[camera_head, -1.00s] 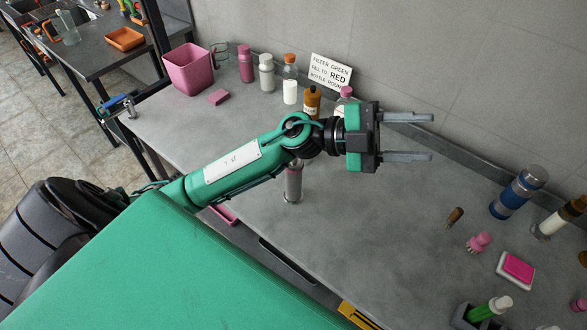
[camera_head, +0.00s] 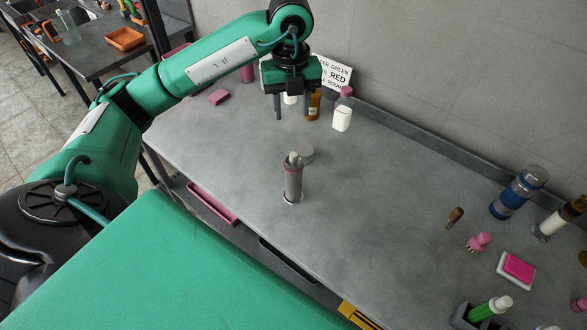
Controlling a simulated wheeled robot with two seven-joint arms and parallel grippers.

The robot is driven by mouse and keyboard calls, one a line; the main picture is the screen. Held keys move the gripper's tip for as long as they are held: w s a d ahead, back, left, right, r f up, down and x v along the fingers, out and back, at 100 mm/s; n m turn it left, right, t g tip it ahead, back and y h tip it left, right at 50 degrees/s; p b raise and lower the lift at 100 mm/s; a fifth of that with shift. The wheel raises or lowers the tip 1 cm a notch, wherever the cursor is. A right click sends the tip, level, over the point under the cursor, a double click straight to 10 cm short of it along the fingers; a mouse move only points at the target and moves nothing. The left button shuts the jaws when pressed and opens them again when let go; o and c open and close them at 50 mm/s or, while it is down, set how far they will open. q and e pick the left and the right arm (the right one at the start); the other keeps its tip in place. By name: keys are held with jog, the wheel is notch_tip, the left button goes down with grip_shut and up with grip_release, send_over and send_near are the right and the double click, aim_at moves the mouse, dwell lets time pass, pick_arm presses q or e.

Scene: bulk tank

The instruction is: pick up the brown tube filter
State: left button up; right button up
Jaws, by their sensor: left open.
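No tube filter that is clearly brown shows in the head view. A brown thing (camera_head: 583,257) is cut off by the right edge, so I cannot tell what it is. A grey tube with pinkish rings (camera_head: 293,182) stands upright on the bench, with a grey round lid or disc behind it. My left gripper (camera_head: 292,108) is open, points down and is empty above the back of the bench. It is in front of a brown bottle (camera_head: 313,104), partly hiding it, and beyond the grey tube. My right gripper is not in view.
A white bottle with a pink cap (camera_head: 342,112) stands right of the gripper, before a sign (camera_head: 340,76). A blue tube (camera_head: 518,192), a white tube (camera_head: 556,220), a pink brush (camera_head: 479,242) and a green tube (camera_head: 490,308) are at right. The bench middle is mostly clear.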

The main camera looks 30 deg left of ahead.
pick_arm(q)
jog(key=p, duration=0.1)
send_over(294, 155)
jog(key=f, duration=0.8)
jog(key=shift+a+f, duration=0.1)
jog(key=shift+a, duration=0.3)
jog(key=shift+d+f+p, duration=0.1)
jog(key=shift+f+p, duration=0.4)
jog(key=shift+p, duration=0.1)
jog(key=f, duration=0.1)
jog(key=f+p, duration=0.1)
jog(key=f, duration=0.1)
jog(key=shift+d+f+p, duration=0.2)
jog(key=shift+d+p, duration=0.05)
jog(key=shift+p, duration=0.1)
jog(key=shift+f, duration=0.55)
grip_shut()
